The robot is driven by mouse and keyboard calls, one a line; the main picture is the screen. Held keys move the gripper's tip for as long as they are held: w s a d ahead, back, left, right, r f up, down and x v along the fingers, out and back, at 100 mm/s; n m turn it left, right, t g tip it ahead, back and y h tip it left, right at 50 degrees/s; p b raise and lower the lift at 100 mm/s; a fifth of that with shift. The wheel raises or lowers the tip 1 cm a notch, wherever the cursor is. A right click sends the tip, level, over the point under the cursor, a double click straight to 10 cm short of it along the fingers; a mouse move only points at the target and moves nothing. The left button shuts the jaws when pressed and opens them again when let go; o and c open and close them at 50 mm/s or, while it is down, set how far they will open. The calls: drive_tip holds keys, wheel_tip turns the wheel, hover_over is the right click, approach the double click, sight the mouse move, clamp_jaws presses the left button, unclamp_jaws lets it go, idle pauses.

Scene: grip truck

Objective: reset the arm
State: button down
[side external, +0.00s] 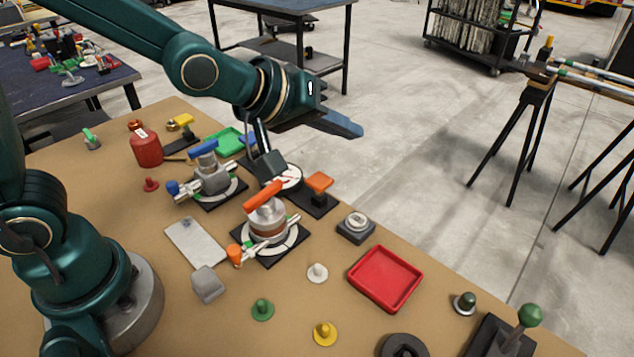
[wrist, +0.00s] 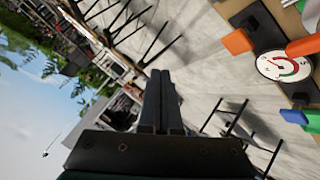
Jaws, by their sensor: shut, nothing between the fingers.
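My gripper (side external: 345,127) is raised above the far side of the table and points to the right, out past the table edge. Its fingers are closed together with nothing between them; they also show in the wrist view (wrist: 165,95). It is apart from everything on the table. My arm reaches across from the upper left in the side view.
The brown table (side external: 215,300) holds valves with an orange handle (side external: 264,196) and a blue handle (side external: 203,149), a gauge (side external: 289,178), a red tray (side external: 385,277), a green tray (side external: 225,141), a red canister (side external: 147,148) and several coloured knobs. Air around my gripper is clear.

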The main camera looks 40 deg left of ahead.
drive_tip(key=s+a+r+m+y, duration=0.2)
drive_tip(key=s+a+r, duration=0.3)
drive_tip(key=s+a, duration=0.25)
drive_tip(key=s+f+m+g, duration=0.4)
drive_tip(key=s+f+g, duration=0.1)
drive_tip(key=s, duration=0.6)
drive_tip(key=shift+s+a+f, duration=0.25)
drive_tip(key=shift+s+a, duration=0.05)
